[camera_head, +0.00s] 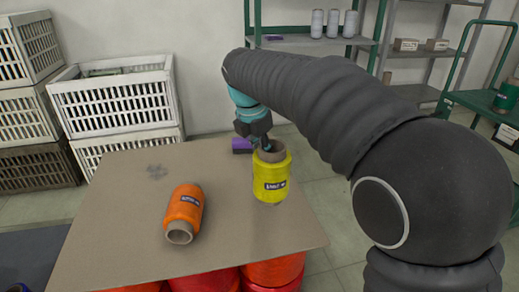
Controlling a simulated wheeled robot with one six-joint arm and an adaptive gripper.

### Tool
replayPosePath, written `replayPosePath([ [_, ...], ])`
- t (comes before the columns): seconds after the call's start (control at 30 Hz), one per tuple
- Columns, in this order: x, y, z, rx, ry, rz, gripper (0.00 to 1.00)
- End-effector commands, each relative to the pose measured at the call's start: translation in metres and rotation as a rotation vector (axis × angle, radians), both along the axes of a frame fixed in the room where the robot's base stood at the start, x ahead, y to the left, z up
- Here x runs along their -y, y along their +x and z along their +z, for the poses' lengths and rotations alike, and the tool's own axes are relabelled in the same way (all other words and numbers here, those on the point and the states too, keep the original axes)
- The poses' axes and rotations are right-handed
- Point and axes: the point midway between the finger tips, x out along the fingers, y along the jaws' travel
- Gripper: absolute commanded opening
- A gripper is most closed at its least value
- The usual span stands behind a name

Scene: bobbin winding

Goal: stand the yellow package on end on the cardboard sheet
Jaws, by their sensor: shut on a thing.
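The yellow package (271,180) is a wound bobbin with a brown core and a dark label. It is upright, its open core end facing up, over the right part of the cardboard sheet (115,225). My gripper (264,148) is at its top and shut on the core's rim; the fingertips are partly hidden by the rim and my wrist. The package's lower end is at or just above the sheet; I cannot tell whether it touches.
An orange package (185,210) lies on its side left of the yellow one, core end toward the camera. Red packages (205,281) show under the front edge. White crates (118,95) stand behind left. Shelves (410,52) stand behind right.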

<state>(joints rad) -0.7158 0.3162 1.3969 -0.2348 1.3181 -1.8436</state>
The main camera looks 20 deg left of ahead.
Motion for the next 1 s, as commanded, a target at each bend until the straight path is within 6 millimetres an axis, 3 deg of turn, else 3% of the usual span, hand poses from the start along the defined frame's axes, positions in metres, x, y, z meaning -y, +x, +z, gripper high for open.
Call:
replayPosePath([
  [0.03,0.000,0.000,-0.012,0.000,0.001,0.000,0.00],
  [0.17,0.000,0.000,-0.026,0.001,0.000,0.001,0.00],
  [0.27,-0.001,0.000,-0.019,0.002,0.001,0.001,0.00],
  [1.0,-0.002,-0.001,-0.019,-0.026,-0.011,0.027,0.00],
])
